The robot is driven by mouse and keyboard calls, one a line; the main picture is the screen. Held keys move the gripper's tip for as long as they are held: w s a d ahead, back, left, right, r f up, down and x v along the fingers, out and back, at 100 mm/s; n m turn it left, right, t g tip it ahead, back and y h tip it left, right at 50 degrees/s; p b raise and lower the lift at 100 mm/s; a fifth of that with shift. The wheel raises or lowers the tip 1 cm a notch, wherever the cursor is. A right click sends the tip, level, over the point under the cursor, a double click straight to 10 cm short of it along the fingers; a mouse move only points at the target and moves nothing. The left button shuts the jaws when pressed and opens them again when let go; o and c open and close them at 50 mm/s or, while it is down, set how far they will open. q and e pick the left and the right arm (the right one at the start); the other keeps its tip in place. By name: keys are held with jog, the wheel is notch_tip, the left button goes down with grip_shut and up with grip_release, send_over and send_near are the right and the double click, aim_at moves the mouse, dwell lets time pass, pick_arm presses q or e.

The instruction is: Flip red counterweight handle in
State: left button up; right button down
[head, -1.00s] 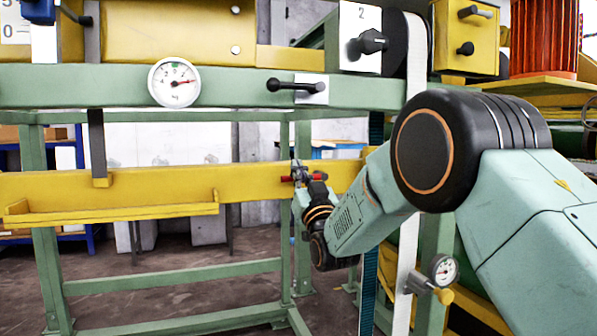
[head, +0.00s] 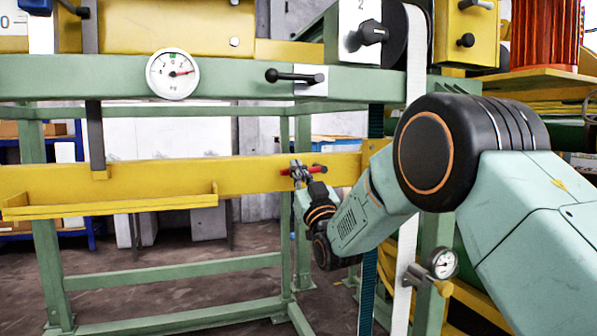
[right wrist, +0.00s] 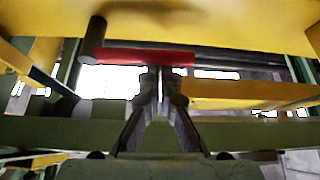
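The red counterweight handle (head: 318,169) lies across the yellow beam in the head view, on both sides of my right gripper (head: 299,170). In the right wrist view the red handle (right wrist: 140,56) is a near-level bar with a dark cylindrical piece at its left end. My right gripper (right wrist: 161,80) has its fingertips drawn together at the bar's lower edge, towards its right half. The fingers do not visibly wrap around the bar; contact is unclear. My left gripper is not in view.
The yellow beam (head: 255,176) spans the green frame (head: 180,265). A dial gauge (head: 172,74) and a black lever (head: 295,76) sit on the upper rail. A white strap (head: 405,270) and small gauge (head: 443,263) are near my right arm. Open floor shows below.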

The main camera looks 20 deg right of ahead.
jog(key=shift+f, duration=0.1)
jog(key=d+f+n+g+y+b, duration=0.1)
jog(key=d+f+n+g+y, duration=0.2)
jog(key=n, duration=0.8)
jog(key=d+f+n+g+y+b, duration=0.2)
jog(key=d+f+n+g+y, duration=0.1)
jog(key=n, duration=0.7)
jog(key=shift+d+f+n+g+y, duration=0.15)
jog(key=shift+f+n+g+y, duration=0.25)
jog(key=shift+f+g+y, duration=0.6)
jog(key=shift+w+d+r, duration=0.1)
jog(key=shift+r, duration=0.15)
